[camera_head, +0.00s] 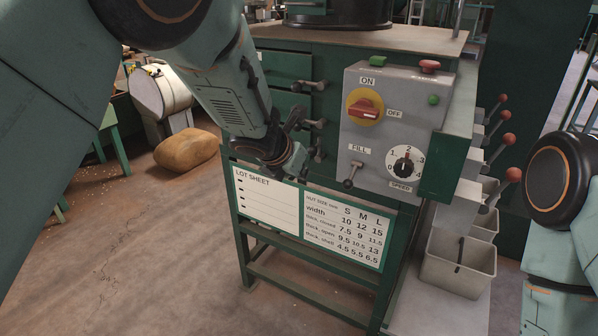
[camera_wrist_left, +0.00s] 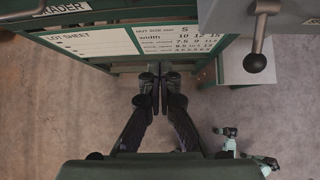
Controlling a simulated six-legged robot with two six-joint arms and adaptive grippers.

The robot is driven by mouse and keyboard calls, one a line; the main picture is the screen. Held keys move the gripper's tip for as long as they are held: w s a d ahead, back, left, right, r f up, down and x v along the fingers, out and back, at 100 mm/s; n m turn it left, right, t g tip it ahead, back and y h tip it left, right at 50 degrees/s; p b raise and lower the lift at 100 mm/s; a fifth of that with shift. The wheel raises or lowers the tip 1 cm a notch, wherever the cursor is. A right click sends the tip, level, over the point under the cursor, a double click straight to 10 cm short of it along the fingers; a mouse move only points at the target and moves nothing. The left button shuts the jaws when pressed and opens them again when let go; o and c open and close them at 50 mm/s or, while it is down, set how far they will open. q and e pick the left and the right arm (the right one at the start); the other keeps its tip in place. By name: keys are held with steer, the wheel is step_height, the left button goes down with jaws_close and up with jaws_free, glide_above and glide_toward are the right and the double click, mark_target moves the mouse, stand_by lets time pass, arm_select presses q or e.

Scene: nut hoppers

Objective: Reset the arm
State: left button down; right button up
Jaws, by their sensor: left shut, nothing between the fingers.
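My left arm comes in from the upper left in the head view. My left gripper (camera_head: 292,160) is in front of the lot sheet panel (camera_head: 270,205) of the green machine, left of the grey control box (camera_head: 395,130). In the left wrist view, the left gripper (camera_wrist_left: 160,75) has its fingers together and empty, pointing toward the machine's front. The same panel shows there too. My right arm (camera_head: 560,200) shows at the right edge of the head view; its gripper is out of view.
The control box has a red-and-yellow ON/OFF switch (camera_head: 365,107), a FILL lever (camera_head: 352,174) and a SPEED dial (camera_head: 402,162). Red-knobbed levers (camera_head: 510,175) stand above grey bins (camera_head: 460,268) on the right. A brown sack (camera_head: 187,150) lies on the floor, which is otherwise mostly open at left.

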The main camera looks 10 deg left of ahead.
arm_select(q)
steer(key=shift+a, duration=0.1)
steer(key=s+a+f+n+g, duration=0.1)
steer(key=s+a+f+n, duration=0.2)
steer(key=s+f+n, duration=0.8)
steer(key=s+a+f+n+g, duration=0.15)
steer(key=s+f+n, duration=0.3)
steer(key=n, duration=1.25)
steer(key=s+a+f+n+g+y, duration=0.1)
steer(key=s+a+f+n+g, duration=0.1)
steer(key=s, duration=0.8)
steer(key=s+a+f+n+g+y, duration=0.1)
steer(key=s+a+f+n, duration=0.3)
steer(key=s, duration=0.7)
steer(key=s+a+f+n+g, duration=0.2)
steer(key=s+f+n, duration=0.4)
steer(key=s, duration=0.4)
steer(key=shift+s+a+f+n+g+y, duration=0.2)
steer(key=shift+a+n+g+y, duration=0.25)
steer(key=shift+a, duration=0.25)
steer(key=c, duration=2)
jaws_free()
steer(key=shift+w, duration=0.1)
steer(key=shift+c, duration=0.2)
